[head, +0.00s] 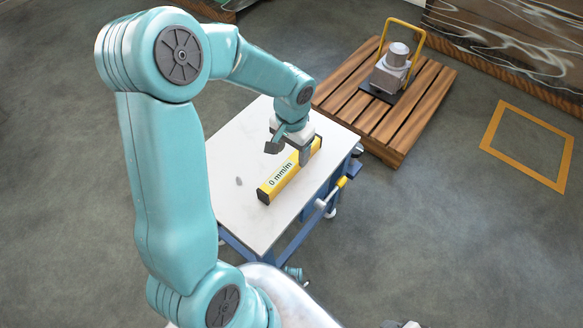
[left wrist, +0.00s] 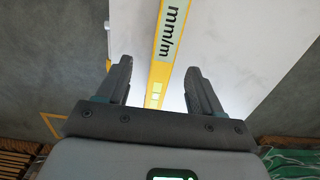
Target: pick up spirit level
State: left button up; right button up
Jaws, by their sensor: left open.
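The spirit level (head: 283,185) is a long yellow bar with dark ends and a pale label reading "0 mm/m". It lies on a white-topped table (head: 230,145), near its right edge. My left gripper (head: 290,150) is open above the far part of the level and hides some of it. In the left wrist view the level (left wrist: 157,75) runs between the two open fingers (left wrist: 158,68), closer to the left one. I cannot tell the exact height of the fingertips over it. My right gripper is not in view.
A small grey object (head: 239,181) lies on the table left of the level. A yellow-and-white handle (head: 334,194) sticks out at the table's right side. A wooden pallet (head: 345,100) with a grey machine (head: 391,68) stands behind. A yellow floor square (head: 487,137) is at right.

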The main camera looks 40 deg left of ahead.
aim_at(290, 163)
pick_arm(q)
jog(key=shift+f, duration=0.95)
jog(key=f, duration=0.1)
jog(key=f+b, duration=0.1)
jog(key=f, duration=0.1)
jog(key=f+b, duration=0.1)
jog(key=f, duration=0.1)
jog(key=shift+a+f, duration=0.25)
jog(key=shift+a, duration=0.05)
jog(key=shift+s+r, duration=0.1)
jog(key=shift+r, duration=0.05)
jog(key=c, duration=1)
grip_shut()
jog(key=shift+r, duration=0.1)
